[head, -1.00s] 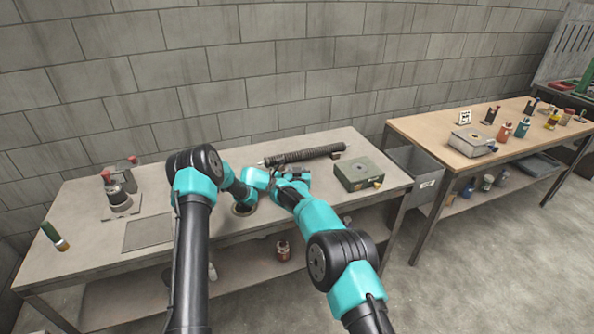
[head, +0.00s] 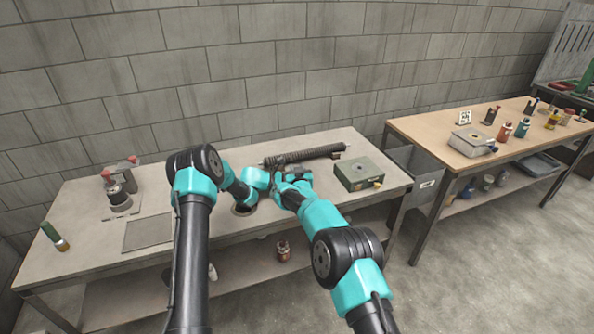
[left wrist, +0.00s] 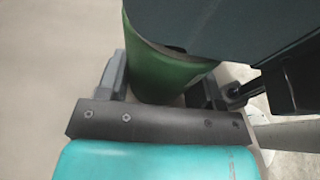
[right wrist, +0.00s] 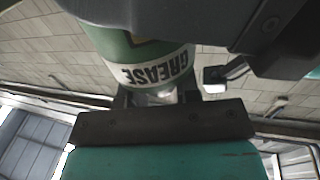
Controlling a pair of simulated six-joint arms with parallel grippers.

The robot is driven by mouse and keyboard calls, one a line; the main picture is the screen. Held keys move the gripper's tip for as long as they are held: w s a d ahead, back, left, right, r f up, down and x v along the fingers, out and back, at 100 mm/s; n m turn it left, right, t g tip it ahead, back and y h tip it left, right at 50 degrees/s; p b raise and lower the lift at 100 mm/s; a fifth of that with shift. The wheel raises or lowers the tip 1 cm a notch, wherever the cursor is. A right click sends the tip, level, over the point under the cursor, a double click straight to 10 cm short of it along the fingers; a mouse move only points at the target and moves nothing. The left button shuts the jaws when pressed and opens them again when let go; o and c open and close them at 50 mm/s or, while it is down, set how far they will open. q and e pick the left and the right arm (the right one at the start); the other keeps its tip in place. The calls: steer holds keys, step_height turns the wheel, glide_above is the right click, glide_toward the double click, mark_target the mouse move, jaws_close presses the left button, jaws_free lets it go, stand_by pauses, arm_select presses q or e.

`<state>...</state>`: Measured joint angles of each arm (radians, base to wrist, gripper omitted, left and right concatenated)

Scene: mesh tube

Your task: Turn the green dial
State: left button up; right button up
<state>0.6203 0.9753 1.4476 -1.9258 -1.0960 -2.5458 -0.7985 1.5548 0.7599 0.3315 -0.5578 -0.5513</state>
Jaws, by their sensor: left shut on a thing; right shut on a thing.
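My left gripper (left wrist: 158,92) is shut on a plain dark green cylinder (left wrist: 160,70) in the left wrist view. My right gripper (right wrist: 158,98) is shut on a light green body with a white band reading GREASE (right wrist: 148,68), upside down in the right wrist view. In the head view the left gripper (head: 270,180) and right gripper (head: 285,180) meet above the middle of the grey table. The held thing is mostly hidden there by my arms. I cannot tell which part is the dial or whether both grippers hold one object.
A dark ribbed tube (head: 312,154) lies behind the grippers. A green box (head: 360,172) stands to the right. A green cylinder with a brown end (head: 55,238) lies at far left. A flat plate (head: 148,232) and red-topped fittings (head: 118,190) are left of my arms.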

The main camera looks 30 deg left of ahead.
steer(key=shift+g+y, duration=0.3)
steer(key=shift+y, duration=0.1)
steer(key=shift+w+d+n+g+y, duration=0.1)
steer(key=shift+w+n+g+y, duration=0.05)
steer(key=shift+n+g+y, duration=1.2)
steer(key=shift+r+n+g+y, duration=0.1)
steer(key=shift+n+g+y, duration=0.45)
steer(key=shift+n+g, duration=0.3)
steer(key=shift+s+n+g+y, duration=0.2)
steer(key=shift+n+g+y, duration=0.1)
steer(key=shift+g, duration=0.3)
steer(key=o, duration=1)
steer(key=shift+c, duration=0.2)
steer(key=v, duration=1.1)
steer(key=shift+s+d, duration=0.25)
steer(key=shift+d, duration=0.05)
